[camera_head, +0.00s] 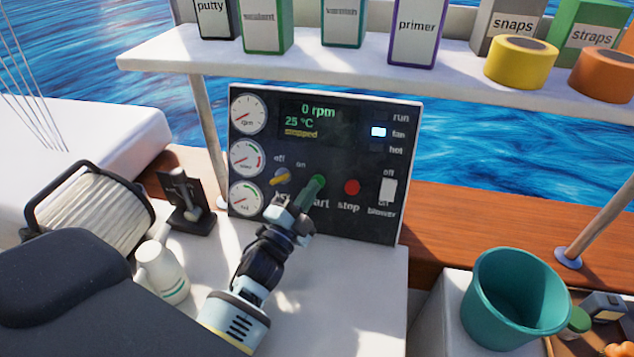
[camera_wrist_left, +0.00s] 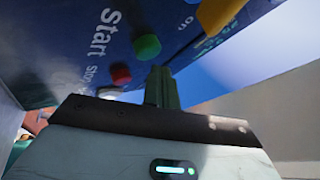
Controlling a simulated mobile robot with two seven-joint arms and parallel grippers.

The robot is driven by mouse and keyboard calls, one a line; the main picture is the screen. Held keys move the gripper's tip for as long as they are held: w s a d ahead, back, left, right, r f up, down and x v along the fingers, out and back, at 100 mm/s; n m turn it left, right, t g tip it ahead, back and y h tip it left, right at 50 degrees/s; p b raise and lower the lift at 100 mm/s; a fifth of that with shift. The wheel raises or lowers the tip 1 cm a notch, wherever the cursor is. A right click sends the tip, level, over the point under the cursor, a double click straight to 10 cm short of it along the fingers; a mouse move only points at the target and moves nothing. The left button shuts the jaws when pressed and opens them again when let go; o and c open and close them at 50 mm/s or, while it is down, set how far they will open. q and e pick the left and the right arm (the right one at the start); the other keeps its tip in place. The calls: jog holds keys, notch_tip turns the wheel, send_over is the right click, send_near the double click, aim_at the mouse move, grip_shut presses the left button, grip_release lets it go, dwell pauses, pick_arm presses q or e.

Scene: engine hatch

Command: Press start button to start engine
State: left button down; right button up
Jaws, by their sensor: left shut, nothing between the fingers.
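The dark control panel (camera_head: 330,212) stands upright on the white counter. Its green start button (camera_head: 320,180) is partly covered by my left gripper (camera_head: 314,186), and it also shows in the left wrist view (camera_wrist_left: 147,46). The red stop button (camera_head: 352,187) is to its right, and the yellow knob (camera_head: 281,177) is to its left. My left gripper is shut and empty, with its green fingertips (camera_wrist_left: 160,72) pointing at the panel close to the start button. I cannot tell whether they touch it. The display (camera_head: 315,120) reads 0 rpm, 25 °C and stopped. My right gripper is out of view.
The fan light (camera_head: 378,132) is lit. A white blower switch (camera_head: 388,190) is at the panel's right. A black throttle lever (camera_head: 188,205), a white bottle (camera_head: 162,272) and a teal bucket (camera_head: 482,315) stand nearby.

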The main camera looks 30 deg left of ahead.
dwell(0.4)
pick_arm(q)
jog(key=shift+w+f, duration=0.1)
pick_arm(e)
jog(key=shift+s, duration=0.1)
pick_arm(q)
jog(key=shift+w+a+f, duration=0.1)
jog(key=shift+w, duration=0.15)
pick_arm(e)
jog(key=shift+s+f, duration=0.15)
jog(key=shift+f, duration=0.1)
